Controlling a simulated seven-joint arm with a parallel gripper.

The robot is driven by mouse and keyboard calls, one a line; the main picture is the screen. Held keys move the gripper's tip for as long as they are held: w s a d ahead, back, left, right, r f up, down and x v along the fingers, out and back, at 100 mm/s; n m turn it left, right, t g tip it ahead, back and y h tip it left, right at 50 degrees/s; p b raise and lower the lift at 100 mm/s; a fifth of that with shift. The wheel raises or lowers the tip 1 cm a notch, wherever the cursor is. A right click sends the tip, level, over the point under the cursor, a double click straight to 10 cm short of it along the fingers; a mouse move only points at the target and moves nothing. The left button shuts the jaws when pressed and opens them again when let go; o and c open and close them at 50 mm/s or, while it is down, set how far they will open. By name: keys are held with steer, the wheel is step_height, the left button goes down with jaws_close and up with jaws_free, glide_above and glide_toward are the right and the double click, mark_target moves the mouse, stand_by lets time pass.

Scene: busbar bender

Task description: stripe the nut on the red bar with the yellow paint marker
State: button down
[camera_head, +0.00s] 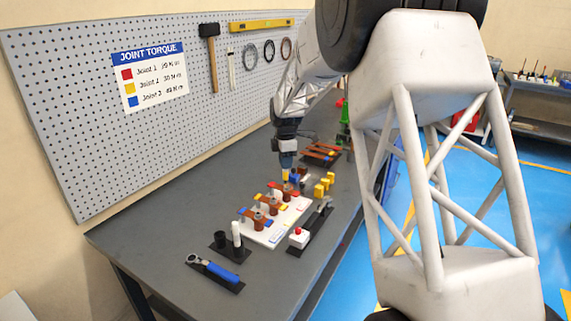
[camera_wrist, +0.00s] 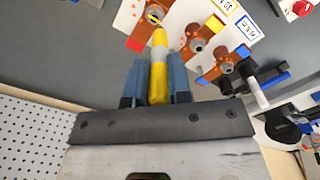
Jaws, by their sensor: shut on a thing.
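My gripper (camera_head: 286,166) is shut on the yellow paint marker and points it down at the far end of the white board. In the wrist view the marker (camera_wrist: 158,72) stands between the two blue-grey fingers (camera_wrist: 156,80). Its narrow tip reaches the nut (camera_wrist: 155,12) on the copper bar with the red tag (camera_wrist: 135,44). Yellow shows at the nut, but I cannot tell tip from paint, nor whether they touch. In the head view the gripper and marker partly hide this nut.
Joints with yellow (camera_wrist: 215,24) and blue (camera_wrist: 243,51) tags stand beside it on the white board (camera_head: 258,236). A white marker (camera_head: 237,233) stands in a black holder. A blue-handled wrench (camera_head: 221,272) lies near the front.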

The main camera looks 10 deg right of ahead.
steer(key=shift+r, duration=2.55)
